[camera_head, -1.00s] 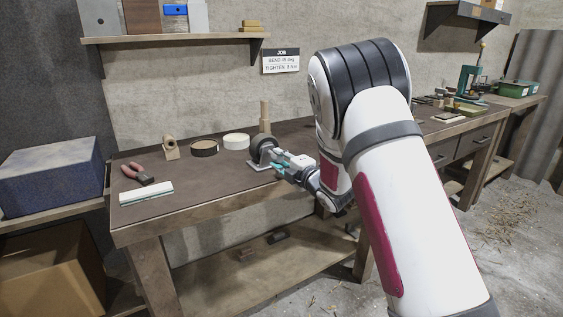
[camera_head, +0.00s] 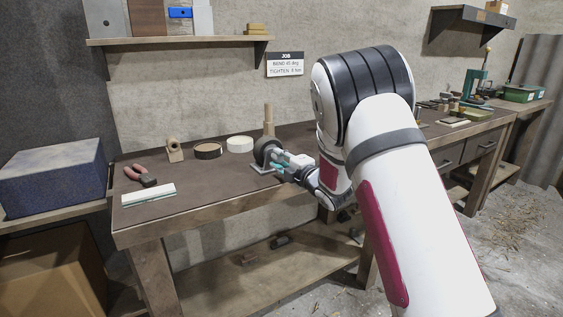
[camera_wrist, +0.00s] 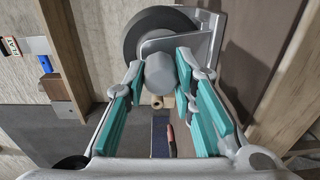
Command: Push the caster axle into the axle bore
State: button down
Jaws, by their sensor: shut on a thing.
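The caster (camera_head: 265,150), a dark wheel in a grey bracket on a plate, stands on the workbench. In the wrist view the wheel (camera_wrist: 140,28) and bracket (camera_wrist: 196,42) lie just beyond my fingertips. My gripper (camera_wrist: 160,70) has teal pads and is shut on the caster axle, whose grey faceted head (camera_wrist: 162,76) shows between the fingertips. In the head view my gripper (camera_head: 280,160) is right beside the caster. The axle bore and the axle's far end are hidden behind the head, so I cannot tell how deep the axle sits.
The bench front left of my arm is clear.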

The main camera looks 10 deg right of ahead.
jog(key=shift+w+a+b, duration=0.2)
jog(key=shift+w+b, duration=0.1)
jog(key=shift+w, duration=0.25)
jog(key=c, duration=1.2)
grip_release()
jog(key=shift+c, duration=0.2)
jog(key=v, duration=1.2)
jog(key=shift+r, duration=0.1)
jog(key=shift+d, duration=0.1)
